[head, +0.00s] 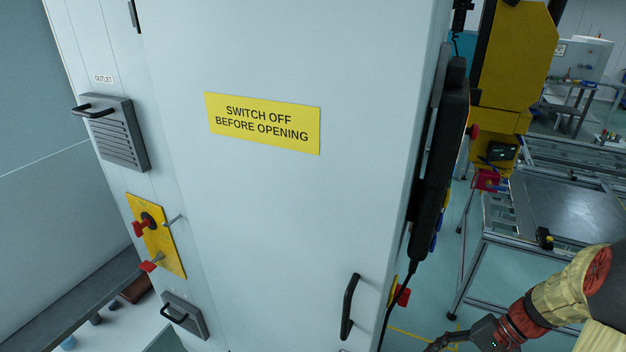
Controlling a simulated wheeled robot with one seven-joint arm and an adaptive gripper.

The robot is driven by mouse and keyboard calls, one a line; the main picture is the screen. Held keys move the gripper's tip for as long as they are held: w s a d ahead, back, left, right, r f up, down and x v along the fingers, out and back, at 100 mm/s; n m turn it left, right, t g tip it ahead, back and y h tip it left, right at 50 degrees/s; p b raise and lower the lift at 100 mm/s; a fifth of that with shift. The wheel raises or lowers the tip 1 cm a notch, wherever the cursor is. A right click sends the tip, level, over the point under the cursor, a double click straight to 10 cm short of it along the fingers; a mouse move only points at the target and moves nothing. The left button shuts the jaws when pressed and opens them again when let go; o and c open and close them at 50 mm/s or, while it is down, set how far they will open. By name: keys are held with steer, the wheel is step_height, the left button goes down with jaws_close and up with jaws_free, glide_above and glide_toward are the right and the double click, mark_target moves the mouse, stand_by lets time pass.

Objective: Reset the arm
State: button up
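My arm comes in at the lower right, with beige and red links. My gripper (438,344) is dark and sits at the bottom edge, to the right of the cabinet door's black handle. It is cut off by the frame, and I cannot tell whether it is open or shut. I see nothing clearly held in it.
A pale cabinet (270,220) with a yellow "SWITCH OFF BEFORE OPENING" sign (263,124) fills the middle. A black door handle (349,306) is at its lower right. A yellow switch plate (155,236) with red handles is at left. A metal workbench (570,208) stands behind my arm.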

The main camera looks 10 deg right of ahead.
steer(key=s+a+r+n+t+h, duration=0.1)
steer(key=a+r+n+t+h, duration=0.1)
steer(key=a+r+n, duration=0.3)
steer(key=s+a+r+n+t+h, duration=0.1)
steer(key=a+r+n+t+h, duration=0.2)
steer(key=a+r, duration=0.9)
step_height(320, 180, up, 4)
steer(key=n+h, duration=0.2)
steer(key=shift+s+r+h, duration=0.15)
steer(key=shift+r+h, duration=0.1)
steer(key=shift+h, duration=0.05)
